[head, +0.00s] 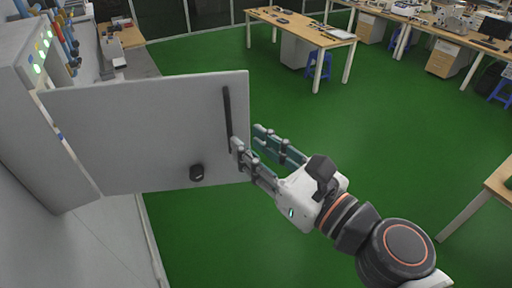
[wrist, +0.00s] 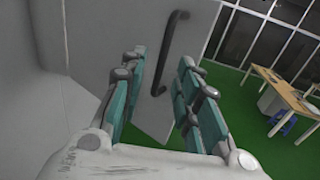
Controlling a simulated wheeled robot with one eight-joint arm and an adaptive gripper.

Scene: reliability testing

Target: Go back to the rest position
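My gripper (head: 258,155) is in the middle of the head view, beside the right edge of an open grey cabinet door (head: 140,130). Its fingers are apart, with nothing seen between them. Whether a finger touches the door cannot be told.
The cabinet (head: 40,150) stands at the left, with green lights on its upper part. A wooden table (head: 300,30) stands at the back, and another table corner (head: 500,182) is at the right. Green floor (head: 400,150) lies clear between them.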

